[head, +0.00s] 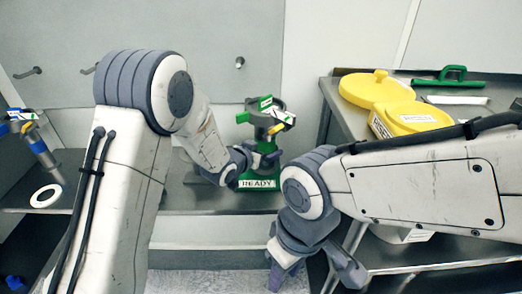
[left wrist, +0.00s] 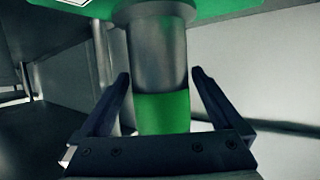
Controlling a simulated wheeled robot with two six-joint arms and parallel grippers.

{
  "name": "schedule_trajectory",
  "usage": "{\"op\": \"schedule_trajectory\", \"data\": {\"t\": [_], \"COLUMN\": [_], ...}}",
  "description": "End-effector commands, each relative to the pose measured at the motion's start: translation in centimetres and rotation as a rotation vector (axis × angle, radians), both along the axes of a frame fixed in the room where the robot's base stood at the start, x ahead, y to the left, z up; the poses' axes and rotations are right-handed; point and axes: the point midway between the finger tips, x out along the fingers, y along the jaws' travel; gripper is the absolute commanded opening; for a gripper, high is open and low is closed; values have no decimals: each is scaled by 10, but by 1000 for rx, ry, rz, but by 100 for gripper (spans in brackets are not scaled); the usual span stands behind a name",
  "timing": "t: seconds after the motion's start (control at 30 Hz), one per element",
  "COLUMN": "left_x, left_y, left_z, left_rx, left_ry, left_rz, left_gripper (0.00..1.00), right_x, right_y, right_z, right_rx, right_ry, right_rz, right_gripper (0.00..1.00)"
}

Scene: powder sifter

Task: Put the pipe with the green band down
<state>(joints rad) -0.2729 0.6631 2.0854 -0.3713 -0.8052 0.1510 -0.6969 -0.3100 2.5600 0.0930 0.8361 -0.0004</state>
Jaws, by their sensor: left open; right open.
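The pipe with the green band (left wrist: 162,112) stands upright in the left wrist view, grey above and green below. It runs up under a green part (left wrist: 220,10). My left gripper (left wrist: 160,100) is open, with one finger on each side of the pipe; I cannot tell whether they touch it. My right gripper (head: 312,278) is open and empty, low at the front, near the bottom edge of the view.
A blue-banded pipe (head: 38,146) stands at the far left, with a white ring (head: 46,196) on the shelf near it. My right forearm crosses in front of that table.

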Motion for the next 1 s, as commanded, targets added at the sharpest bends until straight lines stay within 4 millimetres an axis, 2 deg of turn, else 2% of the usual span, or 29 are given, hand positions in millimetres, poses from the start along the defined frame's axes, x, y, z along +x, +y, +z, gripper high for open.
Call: {"op": "schedule_trajectory", "data": {"t": [0.03,0.17,0.4,0.6,0.8,1.0], "left_x": [0,-13,-54,-81,-93,-100], "left_y": [0,9,35,52,59,57], "left_z": [4,9,29,43,48,47], "left_rx": [0,-1,-1,0,0,32], "left_ry": [0,-2,-3,-2,0,28], "left_rz": [0,1,3,2,0,7], "left_gripper": [100,100,100,100,100,100], "right_x": [0,0,0,0,0,0], "right_y": [0,0,0,0,0,0], "right_z": [4,-1,-8,-10,-10,-10], "right_rx": [0,0,0,0,0,0], "right_ry": [0,0,0,0,0,0], "right_rz": [0,0,0,0,0,0], "right_gripper": [41,41,41,41,41,41]}}
